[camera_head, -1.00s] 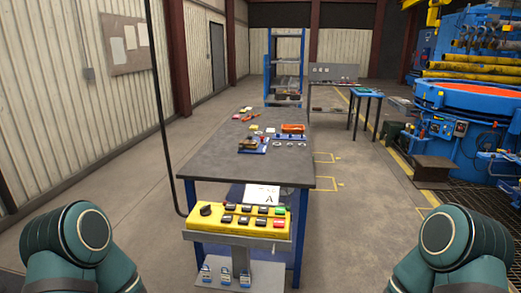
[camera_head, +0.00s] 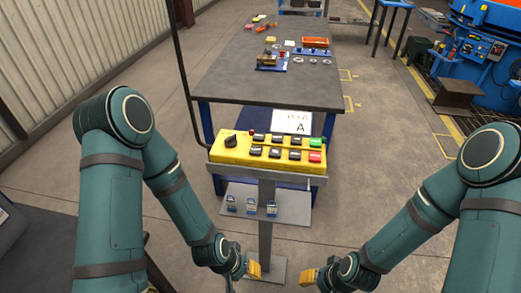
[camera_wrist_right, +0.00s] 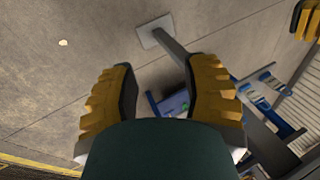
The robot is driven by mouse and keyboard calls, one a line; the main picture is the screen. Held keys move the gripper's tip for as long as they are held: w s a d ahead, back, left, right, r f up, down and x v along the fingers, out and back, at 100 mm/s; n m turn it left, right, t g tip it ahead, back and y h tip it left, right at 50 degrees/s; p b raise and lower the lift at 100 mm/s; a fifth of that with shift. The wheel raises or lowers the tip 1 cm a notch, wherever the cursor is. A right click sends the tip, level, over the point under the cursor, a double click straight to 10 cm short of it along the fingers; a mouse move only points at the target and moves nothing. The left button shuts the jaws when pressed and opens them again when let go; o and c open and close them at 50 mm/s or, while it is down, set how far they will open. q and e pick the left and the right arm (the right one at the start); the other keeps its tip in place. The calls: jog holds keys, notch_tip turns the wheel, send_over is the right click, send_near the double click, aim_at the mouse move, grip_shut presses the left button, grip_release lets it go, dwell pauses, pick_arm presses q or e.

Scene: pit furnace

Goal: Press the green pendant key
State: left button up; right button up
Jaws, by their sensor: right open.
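The yellow pendant box (camera_head: 243,155) sits on a grey stand in the middle of the head view. Its green key (camera_head: 316,142) is at the right end of the upper row, above a red key (camera_head: 315,157). Nothing covers the green key. My right gripper (camera_head: 312,275) is low, right of the stand's post and well below the pendant. In the right wrist view its fingers (camera_wrist_right: 160,95) are apart with nothing between them. My left gripper (camera_head: 245,270) is low beside the post's foot; its jaw gap is unclear. Yellow fingertips show in the wrist view's top right corner.
A shelf with several padlocks (camera_head: 251,207) juts out below the pendant. A white card marked A (camera_head: 291,121) stands behind it. A dark-topped table (camera_head: 235,78) lies beyond. Floor right of the stand is clear.

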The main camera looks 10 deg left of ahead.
grip_shut()
dwell(1.1)
